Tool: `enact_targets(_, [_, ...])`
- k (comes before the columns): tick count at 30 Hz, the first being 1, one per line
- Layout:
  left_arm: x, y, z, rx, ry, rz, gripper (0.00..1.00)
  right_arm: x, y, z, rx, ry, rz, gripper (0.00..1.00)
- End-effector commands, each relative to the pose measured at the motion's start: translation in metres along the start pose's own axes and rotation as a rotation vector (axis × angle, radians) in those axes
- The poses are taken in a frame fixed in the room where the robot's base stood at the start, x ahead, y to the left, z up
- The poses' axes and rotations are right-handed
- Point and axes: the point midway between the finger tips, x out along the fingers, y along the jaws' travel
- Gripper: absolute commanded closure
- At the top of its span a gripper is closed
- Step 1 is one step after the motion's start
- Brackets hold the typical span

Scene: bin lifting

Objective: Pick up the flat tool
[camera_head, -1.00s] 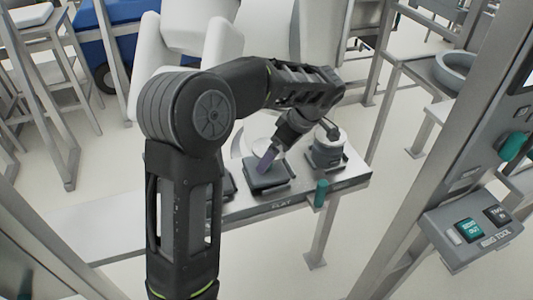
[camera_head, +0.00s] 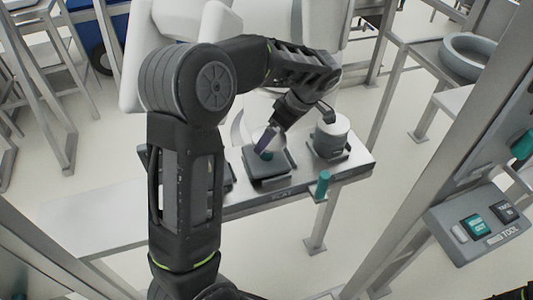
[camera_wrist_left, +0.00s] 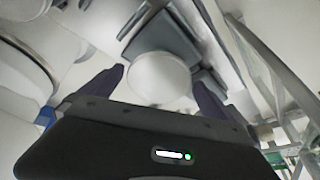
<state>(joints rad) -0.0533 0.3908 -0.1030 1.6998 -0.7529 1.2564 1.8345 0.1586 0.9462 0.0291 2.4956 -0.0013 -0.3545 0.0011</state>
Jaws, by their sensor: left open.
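A dark grey, flat square block (camera_head: 270,170) sits at the station marked FLAT on the bench's front edge; I take it as the flat tool or its holder. I cannot tell whether the fingers touch anything. My right gripper is not recognisable.
A pale cylindrical tool (camera_head: 331,135) stands in the station to the right. Another dark station is partly hidden behind my left arm. A teal knob (camera_head: 323,184) is at the bench (camera_head: 110,215) front. A post with a button panel (camera_head: 480,225) stands at right.

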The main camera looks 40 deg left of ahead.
Motion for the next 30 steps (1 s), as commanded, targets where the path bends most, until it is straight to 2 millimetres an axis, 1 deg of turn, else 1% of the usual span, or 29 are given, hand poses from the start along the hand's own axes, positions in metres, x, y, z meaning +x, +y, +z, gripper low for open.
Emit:
enact_targets(2, [0.004, 0.000, 0.000, 0.000, -0.001, 0.000, 0.00, -0.001, 0.000, 0.000, 0.000, 0.000, 0.000, 0.00])
enact_targets(12, [0.008, 0.000, 0.000, 0.001, -0.001, -0.001, 0.00, -0.003, -0.001, 0.000, 0.000, 0.000, 0.000, 0.00])
enact_targets(14, [0.013, -0.001, 0.000, 0.002, -0.001, -0.002, 0.00, -0.005, -0.002, 0.000, 0.000, 0.000, 0.000, 0.00])
enact_targets(18, [0.032, -0.001, 0.000, 0.001, -0.001, -0.004, 0.00, -0.013, -0.005, 0.000, 0.000, -0.001, 0.001, 0.00])
enact_targets(22, [0.050, 0.000, 0.000, 0.001, 0.000, -0.003, 0.00, -0.015, -0.006, 0.001, 0.001, -0.002, 0.002, 0.00])
enact_targets(25, [0.056, 0.001, 0.001, 0.000, -0.001, 0.000, 0.00, -0.015, -0.005, 0.001, 0.002, -0.003, 0.002, 0.00])
enact_targets(30, [0.057, 0.001, 0.001, 0.000, -0.001, 0.001, 0.00, -0.015, -0.005, 0.001, 0.002, -0.003, 0.002, 0.00])
